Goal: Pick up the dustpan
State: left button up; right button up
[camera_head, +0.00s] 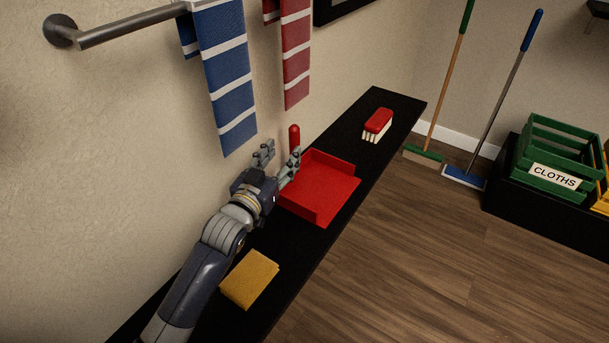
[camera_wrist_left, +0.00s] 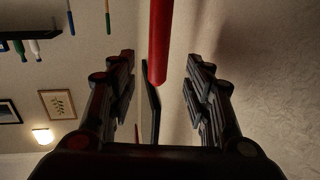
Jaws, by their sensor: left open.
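The red dustpan (camera_head: 325,184) lies on the black shelf, its open tray toward the room. Its red handle (camera_head: 294,137) stands up on the wall side. My left gripper (camera_head: 277,158) is at the near side of the handle, with its fingers spread. In the left wrist view the red handle (camera_wrist_left: 159,45) shows beyond and between the two open fingers (camera_wrist_left: 164,85), and nothing is visibly gripped. The wrist hides part of the pan's near left corner. My right gripper is not in view.
A folded yellow cloth (camera_head: 250,278) lies nearer on the black shelf (camera_head: 384,101). A red brush with pale bristles (camera_head: 377,125) sits farther along it. Blue (camera_head: 226,75) and red (camera_head: 296,50) striped towels hang above. Brooms and a green crate (camera_head: 556,150) stand right; the floor between is clear.

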aim_at(292, 143)
pick_arm(q)
jog(key=shift+x, duration=1.15)
jog(key=b+x, duration=0.1)
jog(key=x, duration=0.2)
jog(key=shift+w+d+f, duration=0.1)
jog(key=shift+w+d, duration=0.2)
jog(key=shift+d, duration=0.05)
jog(key=shift+w+d, duration=0.2)
jog(key=shift+w, duration=0.35)
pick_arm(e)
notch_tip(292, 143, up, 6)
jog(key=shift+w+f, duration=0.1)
pick_arm(q)
grip_shut()
